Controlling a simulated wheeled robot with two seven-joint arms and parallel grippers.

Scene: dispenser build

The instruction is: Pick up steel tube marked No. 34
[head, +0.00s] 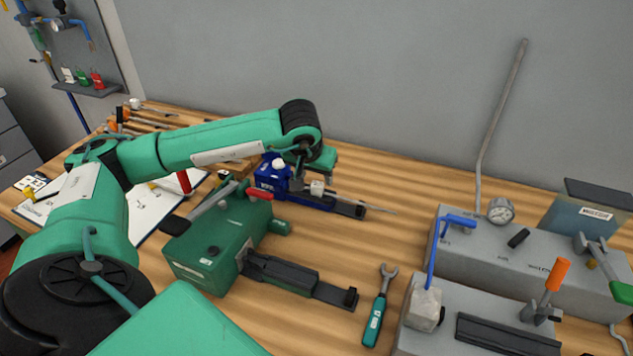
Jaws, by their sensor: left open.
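I cannot make out any tube marked No. 34; no such marking is readable. A thin pale rod (380,208) sticks out to the right of the small blue machine (270,178); I cannot tell whether it is a tube. My left gripper (308,186) is open, low over the blue machine at the middle of the bench. Its fingers are small and partly merge with the machine, so contact cannot be told. My right gripper is not in view.
A green machine (212,245) with a red-tipped lever stands in front of the blue one. A wrench (376,315) lies on the wooden bench (330,325). Grey fixtures (530,255) with a gauge (500,211) fill the right. A bent grey pipe (497,110) rises by the wall.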

